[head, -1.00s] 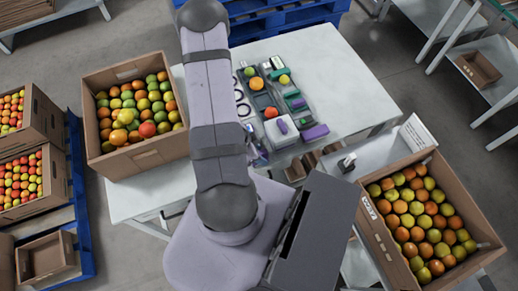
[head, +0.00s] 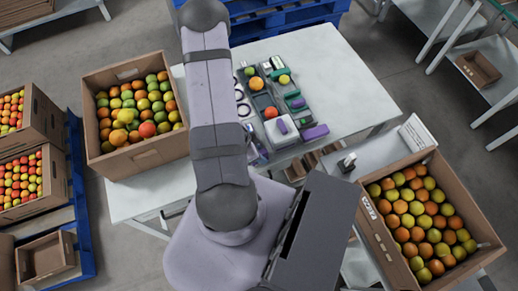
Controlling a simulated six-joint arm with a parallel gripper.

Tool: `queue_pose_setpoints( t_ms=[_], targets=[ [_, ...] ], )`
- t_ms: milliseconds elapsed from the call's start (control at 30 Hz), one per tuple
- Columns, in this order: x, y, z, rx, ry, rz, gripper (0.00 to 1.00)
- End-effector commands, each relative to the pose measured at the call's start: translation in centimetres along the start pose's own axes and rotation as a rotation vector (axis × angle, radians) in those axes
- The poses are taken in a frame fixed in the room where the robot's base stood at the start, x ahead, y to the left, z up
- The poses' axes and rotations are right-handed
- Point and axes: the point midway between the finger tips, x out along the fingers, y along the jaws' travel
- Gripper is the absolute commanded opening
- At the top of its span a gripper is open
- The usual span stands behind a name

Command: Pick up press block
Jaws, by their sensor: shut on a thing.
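My gripper does not show in the head view. My upper arm crosses the near table from my base to the top edge, and what lies beyond its upper joint is out of frame or hidden behind it. I cannot make out which thing is the press block.
Another full box (head: 455,180) stands at the lower right. Small brown boxes (head: 312,160) are at the table's near edge. The table's right side is clear.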

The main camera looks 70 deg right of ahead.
Motion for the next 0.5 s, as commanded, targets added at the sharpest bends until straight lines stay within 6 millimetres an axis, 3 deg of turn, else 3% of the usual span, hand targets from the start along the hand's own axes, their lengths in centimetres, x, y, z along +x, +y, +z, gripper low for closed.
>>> queue_pose_setpoints(
  t_ms=[367, 500],
  targets=[
    [-3.0, -0.1, -1.3, 0.004, 0.001, -0.004, 0.09],
    [-3.6, -0.1, 1.1, -0.006, -0.001, -0.003, 0.09]
  ],
)
